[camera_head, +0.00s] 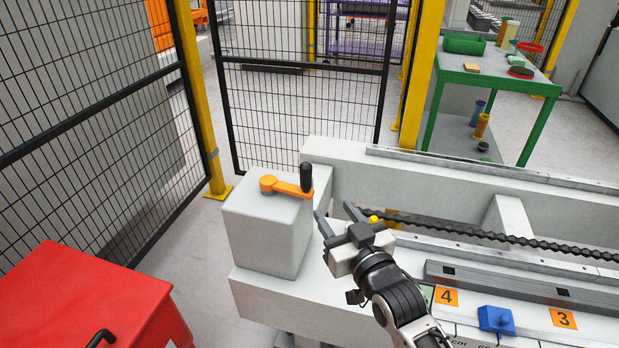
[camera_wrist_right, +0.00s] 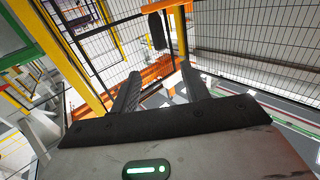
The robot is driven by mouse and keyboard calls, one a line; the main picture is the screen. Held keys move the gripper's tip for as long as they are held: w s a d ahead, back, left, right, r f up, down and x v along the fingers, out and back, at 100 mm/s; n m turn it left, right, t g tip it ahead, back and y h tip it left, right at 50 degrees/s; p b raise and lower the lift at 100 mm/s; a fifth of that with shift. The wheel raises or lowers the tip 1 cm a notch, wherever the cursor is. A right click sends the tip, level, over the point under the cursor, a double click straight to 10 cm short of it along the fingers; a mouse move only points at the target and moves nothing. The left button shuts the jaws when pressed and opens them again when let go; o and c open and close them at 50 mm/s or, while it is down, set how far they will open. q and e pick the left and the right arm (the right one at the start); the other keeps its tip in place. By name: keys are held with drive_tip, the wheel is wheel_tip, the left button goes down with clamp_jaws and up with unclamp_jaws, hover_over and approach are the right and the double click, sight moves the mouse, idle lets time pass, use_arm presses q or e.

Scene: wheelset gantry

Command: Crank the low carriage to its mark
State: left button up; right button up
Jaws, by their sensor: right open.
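An orange crank (camera_head: 287,187) with an upright black handle (camera_head: 306,178) sits on top of a pale grey box at the near end of the gantry. My right gripper (camera_head: 334,209) is open and empty, just right of and nearer than the handle, apart from it. In the right wrist view the handle (camera_wrist_right: 157,31) hangs beyond the gap between the open fingers (camera_wrist_right: 159,70), with the orange arm (camera_wrist_right: 163,5) at the top edge. A blue block (camera_head: 496,320) sits on the rail between orange plates marked 4 (camera_head: 446,296) and 3 (camera_head: 563,318). My left gripper is not visible.
A dark threaded or chain-like bar (camera_head: 490,236) runs along the gantry. A red cabinet (camera_head: 95,305) stands at lower left. Black mesh fencing (camera_head: 300,110) with yellow posts stands behind the crank box. A green table (camera_head: 490,75) with small items is at the back right.

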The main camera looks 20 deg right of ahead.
sight(309, 174)
drive_tip(key=w, duration=1)
drive_tip(key=w+a+b, duration=0.1)
drive_tip(key=w, duration=0.4)
drive_tip(key=shift+w+a, duration=0.1)
drive_tip(key=shift+w, duration=0.1)
clamp_jaws()
